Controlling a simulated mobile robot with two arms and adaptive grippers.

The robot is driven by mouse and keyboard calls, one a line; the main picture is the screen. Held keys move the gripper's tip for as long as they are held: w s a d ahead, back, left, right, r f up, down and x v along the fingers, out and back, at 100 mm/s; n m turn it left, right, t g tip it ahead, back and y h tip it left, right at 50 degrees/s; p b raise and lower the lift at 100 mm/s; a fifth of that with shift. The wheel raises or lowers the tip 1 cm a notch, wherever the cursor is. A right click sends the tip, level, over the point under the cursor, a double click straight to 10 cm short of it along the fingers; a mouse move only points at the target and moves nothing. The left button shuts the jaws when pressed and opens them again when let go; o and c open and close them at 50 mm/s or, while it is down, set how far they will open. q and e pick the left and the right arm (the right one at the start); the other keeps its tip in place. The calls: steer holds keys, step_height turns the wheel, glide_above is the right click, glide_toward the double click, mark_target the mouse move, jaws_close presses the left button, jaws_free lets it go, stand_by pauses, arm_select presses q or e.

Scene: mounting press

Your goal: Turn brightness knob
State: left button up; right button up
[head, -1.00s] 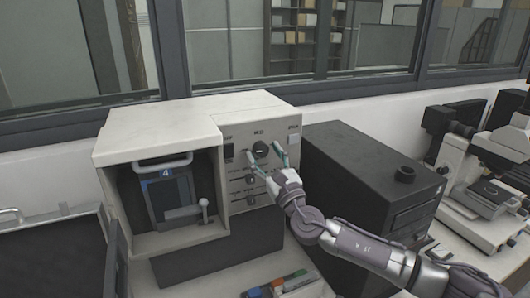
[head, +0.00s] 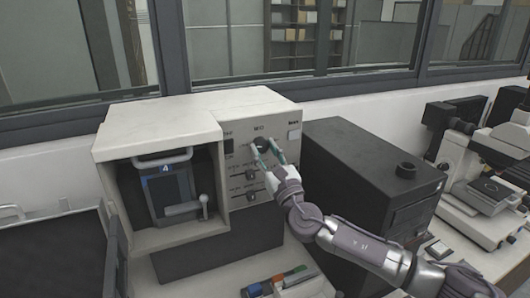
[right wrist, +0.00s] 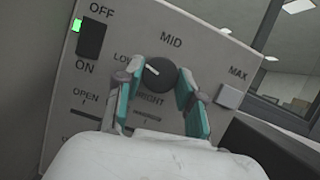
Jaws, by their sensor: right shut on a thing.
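The brightness knob (right wrist: 158,76) is round and black, with a white pointer line toward its upper left, near the "LOW" label. It sits on the front panel (head: 234,190) of the beige press unit, below the "MID" label. In the head view the knob (head: 262,144) shows just above my fingertips. My right gripper (head: 268,148) is shut on the knob, with one teal-padded finger on each side of it; both fingers also show in the right wrist view (right wrist: 158,86). My left gripper is out of view.
A black ON/OFF switch (right wrist: 92,37) with a green light is left of the knob. A pale square button (right wrist: 229,96) is at its right. More small knobs (head: 251,175) sit below. A black box (head: 352,165) stands close right of the unit, with a microscope (head: 485,160) beyond.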

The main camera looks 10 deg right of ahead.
steer(key=m+h, duration=0.1)
steer(key=m, duration=0.1)
steer(key=m+h+b, duration=0.1)
steer(key=m, duration=0.1)
steer(key=shift+a+f+m+h, duration=0.1)
steer(key=shift+a+m+h, duration=0.05)
steer(key=shift+m+h, duration=0.2)
steer(key=m+h, duration=0.1)
steer(key=m, duration=0.1)
steer(key=m+h, duration=0.1)
steer(key=m, duration=0.2)
steer(key=shift+a+h, duration=0.1)
steer(key=shift+h, duration=0.25)
steer(key=m+h, duration=0.1)
steer(key=m, duration=0.4)
steer(key=shift+a+r+g+h, duration=0.1)
steer(key=shift+r+g+h, duration=0.1)
steer(key=shift+g+h, duration=0.2)
steer(key=shift+r+m+g+h+p, duration=0.1)
steer(key=shift+m+g+h+p, duration=0.3)
steer(key=shift+m, duration=0.95)
steer(key=shift+r+m+g+h+p, duration=0.1)
steer(key=shift+m+g+h+p, duration=0.25)
steer(key=shift+m, duration=0.95)
steer(key=shift+f, duration=0.1)
steer(key=o, duration=1.1)
steer(key=shift+o, duration=0.2)
